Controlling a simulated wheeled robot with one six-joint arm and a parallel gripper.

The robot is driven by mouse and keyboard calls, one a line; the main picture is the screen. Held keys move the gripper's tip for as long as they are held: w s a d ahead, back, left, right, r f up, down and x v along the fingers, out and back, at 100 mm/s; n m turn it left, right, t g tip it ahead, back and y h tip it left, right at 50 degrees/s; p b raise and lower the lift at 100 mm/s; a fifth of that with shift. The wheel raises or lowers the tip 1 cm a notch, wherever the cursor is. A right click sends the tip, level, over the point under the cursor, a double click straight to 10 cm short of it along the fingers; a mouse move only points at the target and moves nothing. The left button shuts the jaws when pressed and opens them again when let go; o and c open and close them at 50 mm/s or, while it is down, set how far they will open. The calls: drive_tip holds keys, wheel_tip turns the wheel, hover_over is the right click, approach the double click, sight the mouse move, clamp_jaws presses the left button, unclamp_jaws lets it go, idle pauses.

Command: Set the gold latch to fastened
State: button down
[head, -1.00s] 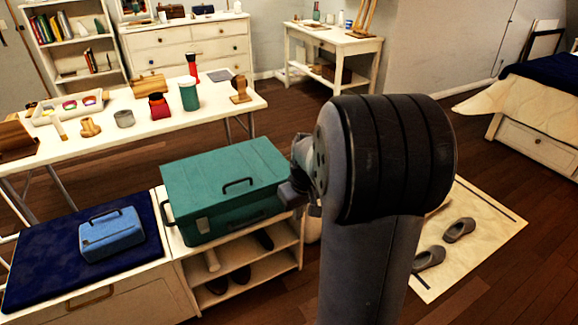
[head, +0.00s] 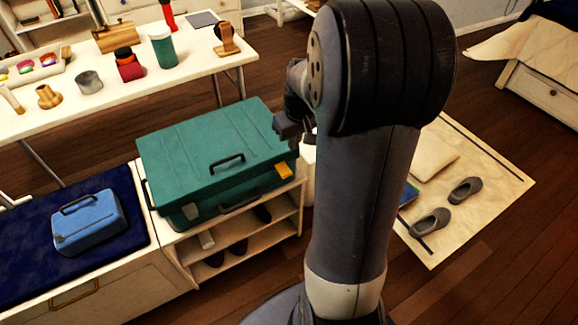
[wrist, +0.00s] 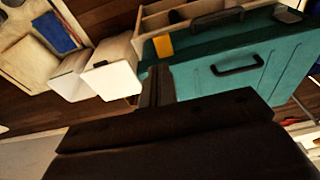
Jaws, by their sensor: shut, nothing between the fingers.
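The gold latch (head: 284,170) is a small yellow plate at the right end of the front of the teal case (head: 190,150). It also shows in the wrist view (wrist: 163,46), at the edge of the case. I cannot tell from its look whether it is fastened. The case lid is down, with a dark handle on top and another on the front. My gripper (head: 296,128) is at the right end of the case, above and behind the latch and apart from it. In the wrist view my gripper (wrist: 158,80) is shut and empty, its fingers pointing near the latch.
The case sits on a white shoe shelf (head: 190,275). A blue case (head: 88,222) lies on a navy cushion to the left. A long white table (head: 195,70) with several objects stands behind. Pale bins (wrist: 112,75) stand beside the shelf.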

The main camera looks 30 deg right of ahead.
sight(288, 174)
drive_tip(key=shift+f, duration=0.1)
drive_tip(key=w+f+b, duration=0.1)
drive_tip(key=f, duration=0.3)
drive_tip(key=f+b, duration=0.1)
drive_tip(key=f, duration=0.4)
drive_tip(key=w+f+b, duration=0.1)
drive_tip(key=f, duration=0.3)
drive_tip(key=shift+w+f, duration=0.25)
drive_tip(key=shift+w, duration=0.05)
drive_tip(key=shift+f+b, duration=0.3)
drive_tip(key=shift+b, duration=0.45)
